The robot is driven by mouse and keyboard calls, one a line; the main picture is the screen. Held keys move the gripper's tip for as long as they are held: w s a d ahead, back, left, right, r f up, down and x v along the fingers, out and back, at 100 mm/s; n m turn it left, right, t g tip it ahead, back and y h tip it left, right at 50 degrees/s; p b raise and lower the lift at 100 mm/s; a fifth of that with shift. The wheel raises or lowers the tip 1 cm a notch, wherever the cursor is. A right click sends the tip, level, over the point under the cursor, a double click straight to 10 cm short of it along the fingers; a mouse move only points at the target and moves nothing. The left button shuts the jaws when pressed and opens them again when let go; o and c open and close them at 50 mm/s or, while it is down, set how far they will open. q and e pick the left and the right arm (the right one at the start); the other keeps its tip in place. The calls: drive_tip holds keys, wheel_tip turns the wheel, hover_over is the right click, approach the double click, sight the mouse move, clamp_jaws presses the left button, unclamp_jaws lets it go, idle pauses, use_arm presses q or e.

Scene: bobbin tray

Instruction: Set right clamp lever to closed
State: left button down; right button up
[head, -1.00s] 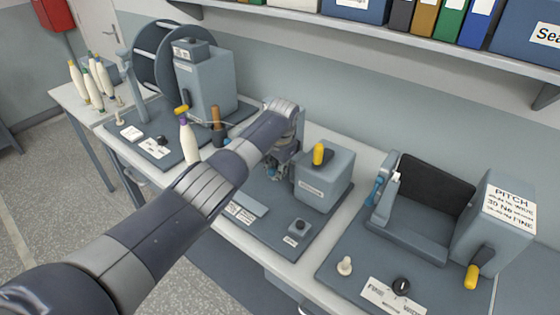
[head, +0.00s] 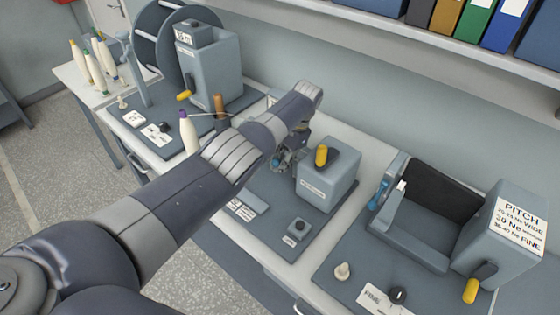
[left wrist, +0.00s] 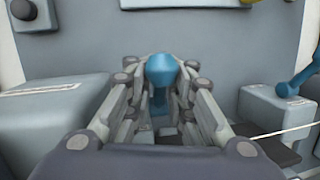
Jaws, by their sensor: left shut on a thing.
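My left gripper (head: 281,159) reaches down at the middle station, left of the grey box with a yellow lever; my forearm hides much of it. In the left wrist view, the gripper (left wrist: 162,78) is shut on a blue clamp lever (left wrist: 160,68), whose round knob shows between the fingertips. I take it for the right clamp lever, since this view looks from the back. A second blue lever (left wrist: 290,86) leans on a small grey block at the right of that view, apart from the fingers. My right gripper is not in view.
The grey box (head: 327,182) with its yellow lever (head: 321,156) stands close to the gripper. A pale thread (left wrist: 285,131) runs near the second lever. A white bobbin (head: 188,133) stands to the left, and a cradle (head: 415,240) to the right. A shelf (head: 450,45) overhangs the back.

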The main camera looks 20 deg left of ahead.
use_arm(q)
drive_tip(key=shift+w+r, duration=0.2)
drive_tip(key=shift+r, duration=0.1)
drive_tip(key=c, duration=1.3)
unclamp_jaws()
drive_tip(key=shift+c, duration=0.2)
drive_tip(key=shift+s+d, duration=0.1)
drive_tip(key=shift+f, duration=0.1)
drive_tip(key=v, duration=1.2)
drive_tip(key=shift+s, duration=0.15)
